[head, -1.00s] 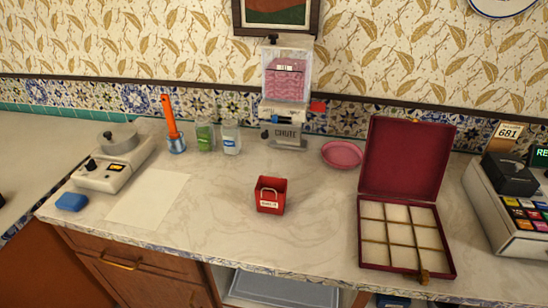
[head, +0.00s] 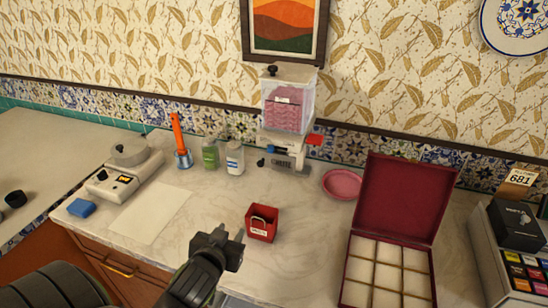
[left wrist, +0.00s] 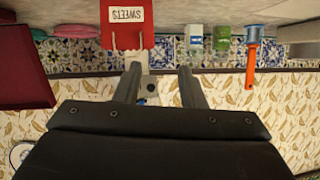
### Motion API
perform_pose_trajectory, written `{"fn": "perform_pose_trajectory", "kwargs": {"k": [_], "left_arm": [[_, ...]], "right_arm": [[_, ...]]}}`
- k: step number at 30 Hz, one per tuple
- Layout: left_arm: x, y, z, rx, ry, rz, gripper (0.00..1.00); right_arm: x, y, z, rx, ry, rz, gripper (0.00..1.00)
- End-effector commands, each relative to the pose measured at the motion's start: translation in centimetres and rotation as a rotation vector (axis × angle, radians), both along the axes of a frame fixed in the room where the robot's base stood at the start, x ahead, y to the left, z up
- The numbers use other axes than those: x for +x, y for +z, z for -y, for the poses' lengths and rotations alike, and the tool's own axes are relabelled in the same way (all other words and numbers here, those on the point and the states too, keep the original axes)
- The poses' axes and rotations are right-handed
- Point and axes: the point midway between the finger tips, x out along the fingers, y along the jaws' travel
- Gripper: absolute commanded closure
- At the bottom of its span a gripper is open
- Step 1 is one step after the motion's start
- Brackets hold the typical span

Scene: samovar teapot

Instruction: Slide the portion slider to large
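The dispenser (head: 287,108) stands against the back wall, with a clear hopper of pink sweets above a white base (head: 284,143). A small blue part (head: 276,150) shows on the base front, a dark knob at its lower left and a red lever (head: 315,139) at its right. I cannot tell for sure which part is the portion slider, or its setting. My left gripper (head: 228,240) is in front of the dispenser, left of the red sweets box (head: 262,223). In the left wrist view, upside down, its fingers (left wrist: 160,84) are apart and empty. My right gripper is out of view.
A pink plate (head: 341,184) lies right of the dispenser, with an open maroon case (head: 402,200) beyond. Green (head: 210,156) and white (head: 235,158) bottles and an orange-handled tool (head: 178,138) stand left. Paper and a scale are farther left. Counter between box and dispenser is clear.

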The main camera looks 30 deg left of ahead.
Motion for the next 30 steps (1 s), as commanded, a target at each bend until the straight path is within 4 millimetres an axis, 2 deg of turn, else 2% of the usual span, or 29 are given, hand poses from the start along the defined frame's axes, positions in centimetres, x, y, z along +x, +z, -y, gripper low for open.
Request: {"fn": "perform_pose_trajectory", "kwargs": {"k": [1, 3, 6, 9, 14, 17, 30], "left_arm": [[1.4, 2.1, 0.0, 0.009, -0.014, 0.095, 0.64], [3.0, 4.8, 0.2, 0.018, -0.038, 0.217, 0.64], [4.3, 7.7, 0.7, 0.02, -0.072, 0.342, 0.64], [4.9, 9.2, 1.0, 0.021, -0.095, 0.408, 0.64], [5.9, 9.7, 1.0, 0.021, -0.104, 0.431, 0.64], [7.2, 9.8, 0.7, 0.022, -0.104, 0.43, 0.64], [14.9, 9.8, -1.2, 0.021, -0.102, 0.426, 0.64]], "right_arm": [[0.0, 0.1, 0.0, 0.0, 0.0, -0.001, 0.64], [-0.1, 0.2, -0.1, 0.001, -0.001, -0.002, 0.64], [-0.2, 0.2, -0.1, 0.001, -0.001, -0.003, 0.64], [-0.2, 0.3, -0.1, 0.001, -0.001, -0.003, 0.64], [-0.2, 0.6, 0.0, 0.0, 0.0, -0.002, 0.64], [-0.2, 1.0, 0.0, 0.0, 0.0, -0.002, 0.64], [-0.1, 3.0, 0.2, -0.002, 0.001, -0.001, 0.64]]}}
